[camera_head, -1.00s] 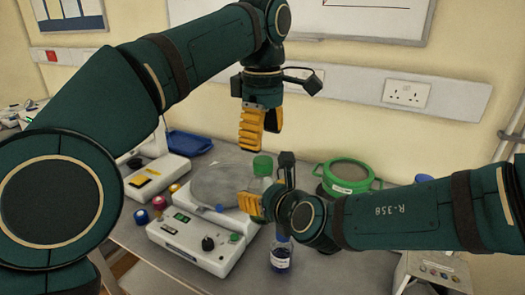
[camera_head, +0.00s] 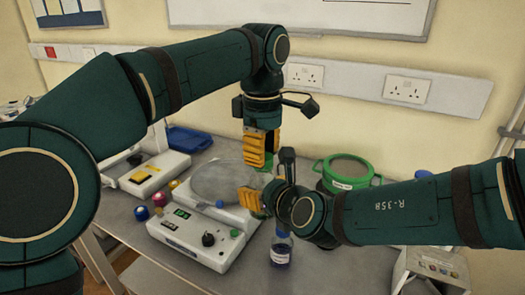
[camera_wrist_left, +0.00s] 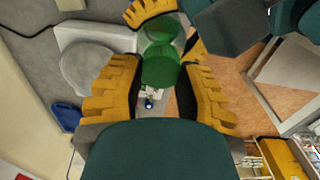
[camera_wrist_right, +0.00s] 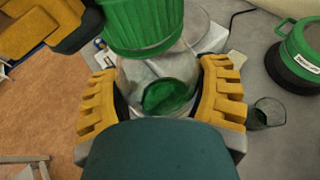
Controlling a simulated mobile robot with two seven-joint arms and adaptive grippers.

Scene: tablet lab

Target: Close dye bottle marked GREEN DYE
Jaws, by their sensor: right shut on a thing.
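The clear dye bottle (camera_wrist_right: 160,85) holds green liquid and has a ribbed green cap (camera_wrist_right: 148,25) at its mouth. I cannot tell how tightly the cap sits, and I cannot read the label. My right gripper (camera_wrist_right: 160,95) is shut on the bottle's body, one finger on each side; it also shows in the head view (camera_head: 262,198). My left gripper (camera_head: 262,165) points down from above. In the left wrist view the green cap (camera_wrist_left: 161,68) lies between its open fingers (camera_wrist_left: 158,90). The left fingers hide most of the bottle in the head view.
A white balance-like device (camera_head: 198,240) with a round plate stands left of the bottle. A blue-liquid bottle (camera_head: 281,252) stands in front, close to my right gripper. A green-rimmed sieve (camera_head: 347,170) is at right. Small coloured pots (camera_head: 142,213) and a blue tray (camera_head: 188,140) are at left.

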